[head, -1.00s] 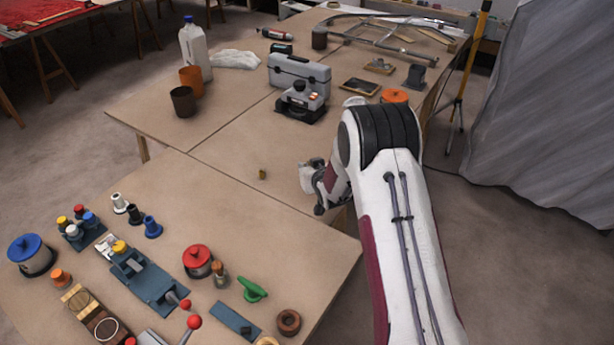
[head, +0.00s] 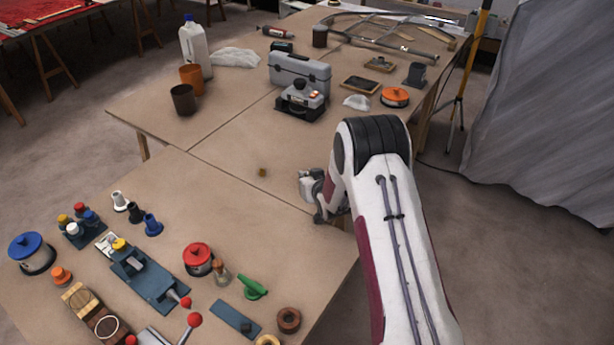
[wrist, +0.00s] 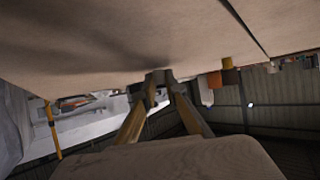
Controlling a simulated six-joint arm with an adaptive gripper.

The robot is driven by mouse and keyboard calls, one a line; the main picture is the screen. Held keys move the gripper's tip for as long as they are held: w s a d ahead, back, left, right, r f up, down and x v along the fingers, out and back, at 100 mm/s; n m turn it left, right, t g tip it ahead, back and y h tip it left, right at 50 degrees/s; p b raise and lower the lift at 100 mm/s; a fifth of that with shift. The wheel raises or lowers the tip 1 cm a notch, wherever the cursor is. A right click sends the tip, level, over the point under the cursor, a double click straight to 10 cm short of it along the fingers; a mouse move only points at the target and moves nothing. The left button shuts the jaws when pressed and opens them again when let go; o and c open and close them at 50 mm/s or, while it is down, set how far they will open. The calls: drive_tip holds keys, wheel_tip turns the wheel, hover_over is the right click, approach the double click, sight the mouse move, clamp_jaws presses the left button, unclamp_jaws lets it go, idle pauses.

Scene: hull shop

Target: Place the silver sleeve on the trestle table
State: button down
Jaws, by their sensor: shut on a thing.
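My gripper (head: 312,190) is low over the brown tabletop, near the right edge where two boards meet; my arm partly hides it in the head view. In the wrist view the two fingers (wrist: 160,88) close together on a small grey piece (wrist: 157,76), which I take for the silver sleeve; most of it is hidden by the fingers. The trestle table's brown top (head: 235,145) spreads left of and beyond my gripper, and its surface fills the top of the wrist view. Whether the piece touches it, I cannot tell.
A small brown block (head: 262,172) stands left of my gripper. Several fittings and a red-lidded pot (head: 198,260) crowd the near board. Bare board lies around the block.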

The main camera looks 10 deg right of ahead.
drive_tip(key=shift+f, duration=0.25)
drive_tip(key=c, duration=2.1)
unclamp_jaws()
drive_tip(key=shift+r, duration=0.2)
drive_tip(key=shift+v, duration=5.95)
drive_tip(key=shift+s+f, duration=0.1)
